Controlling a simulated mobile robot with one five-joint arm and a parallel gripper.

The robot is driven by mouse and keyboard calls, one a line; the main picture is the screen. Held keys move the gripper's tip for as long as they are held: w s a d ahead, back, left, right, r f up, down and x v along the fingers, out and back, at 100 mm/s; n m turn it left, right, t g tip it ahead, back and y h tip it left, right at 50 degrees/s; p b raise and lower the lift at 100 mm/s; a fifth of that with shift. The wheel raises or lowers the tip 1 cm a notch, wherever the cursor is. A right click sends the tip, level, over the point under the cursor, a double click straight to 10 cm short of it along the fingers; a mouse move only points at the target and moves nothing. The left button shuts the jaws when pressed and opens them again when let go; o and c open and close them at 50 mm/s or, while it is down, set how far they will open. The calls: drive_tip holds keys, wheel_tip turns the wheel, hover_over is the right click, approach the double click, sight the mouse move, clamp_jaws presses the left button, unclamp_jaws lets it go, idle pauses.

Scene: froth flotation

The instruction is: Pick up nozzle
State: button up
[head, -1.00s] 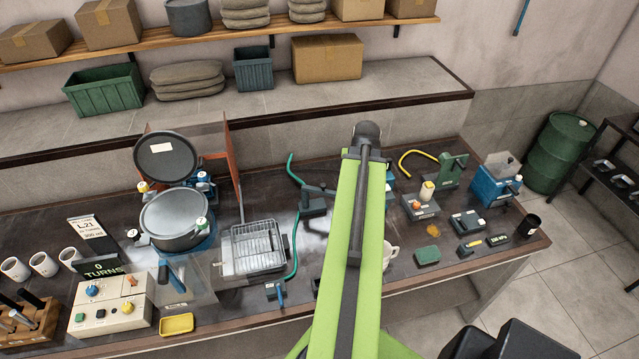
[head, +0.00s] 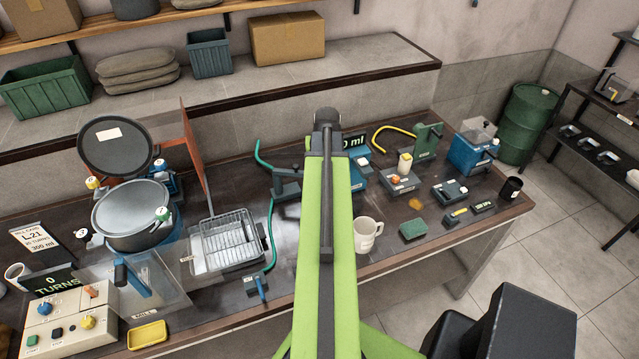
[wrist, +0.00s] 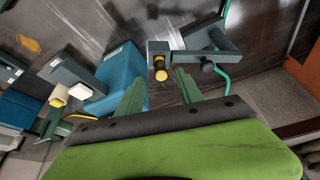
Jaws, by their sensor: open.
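In the wrist view a small black and yellow cylinder (wrist: 160,68), which looks like the nozzle, sits at a grey block (wrist: 158,48). It appears between and beyond the tips of my gripper (wrist: 159,88). The two green fingers are spread apart, with nothing held between them. A dark clamp-like stand (wrist: 205,62) with a green hose stands just to the right of the block. In the head view my raised green arm hides my gripper and the nozzle. The dark stand (head: 287,187) and green hose (head: 268,225) show left of the arm there.
In the wrist view a blue box (wrist: 120,75) stands close left of the fingers. In the head view a white mug (head: 367,236) and green sponge (head: 413,229) are right of my arm. A wire-rack tray (head: 228,243) and pot (head: 130,215) stand left.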

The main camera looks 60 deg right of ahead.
drive_tip(key=b+x, duration=0.4)
drive_tip(key=x, duration=0.1)
drive_tip(key=shift+f+b, duration=0.25)
drive_tip(key=shift+b, duration=0.15)
drive_tip(key=shift+r, duration=0.2)
drive_tip(key=shift+c, duration=0.3)
drive_tip(key=shift+w, duration=0.1)
clamp_jaws()
